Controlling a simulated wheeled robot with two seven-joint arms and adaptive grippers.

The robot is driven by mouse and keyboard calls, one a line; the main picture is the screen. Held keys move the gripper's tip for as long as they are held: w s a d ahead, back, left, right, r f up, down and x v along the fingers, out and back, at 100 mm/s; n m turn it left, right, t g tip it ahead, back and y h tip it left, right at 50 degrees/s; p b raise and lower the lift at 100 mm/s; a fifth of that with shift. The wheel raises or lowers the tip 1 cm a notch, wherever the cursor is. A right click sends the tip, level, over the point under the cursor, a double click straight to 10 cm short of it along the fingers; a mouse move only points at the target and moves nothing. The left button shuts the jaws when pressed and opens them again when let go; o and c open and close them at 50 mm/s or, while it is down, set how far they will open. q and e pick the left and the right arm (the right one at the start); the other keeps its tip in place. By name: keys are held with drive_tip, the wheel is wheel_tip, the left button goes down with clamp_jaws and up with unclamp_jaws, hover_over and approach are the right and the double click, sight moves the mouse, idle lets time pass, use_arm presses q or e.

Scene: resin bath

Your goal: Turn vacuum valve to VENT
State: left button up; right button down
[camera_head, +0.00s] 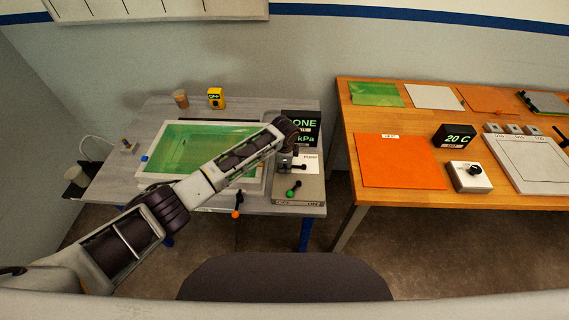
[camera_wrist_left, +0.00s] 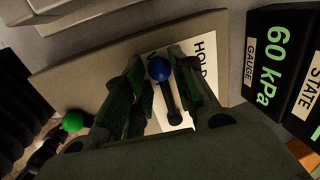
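The vacuum valve's black lever (camera_wrist_left: 172,100) ends in a blue ball knob (camera_wrist_left: 159,69) in the left wrist view. A white label (camera_wrist_left: 203,55) beside it reads HOLD; another word on it is mostly covered by a finger. My left gripper (camera_wrist_left: 160,66) is open, its fingers on either side of the lever and knob, with gaps visible. In the head view my left gripper (camera_head: 290,162) is over the grey panel (camera_head: 310,188) at the right end of the grey table; the wrist hides part of the valve. The gauge (camera_wrist_left: 265,70) reads 60 kPa. My right gripper is out of view.
A green-knobbed lever (camera_head: 293,190) is close in front of the gripper. An orange knob (camera_head: 237,213) hangs at the table's front edge. My left arm crosses the green bath (camera_head: 185,145). The display (camera_head: 301,128) stands just behind. A wooden table (camera_head: 345,130) is to the right.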

use_arm(q)
drive_tip(key=shift+r, duration=0.1)
idle(0.3)
drive_tip(key=shift+s+r, duration=0.4)
drive_tip(key=shift+r, duration=1.55)
drive_tip(key=shift+s+r, duration=0.4)
drive_tip(key=shift+r, duration=1.5)
drive_tip(key=shift+s+r, duration=0.4)
drive_tip(key=shift+r, duration=1.55)
drive_tip(key=shift+s+f, duration=0.1)
drive_tip(key=shift+s, duration=0.05)
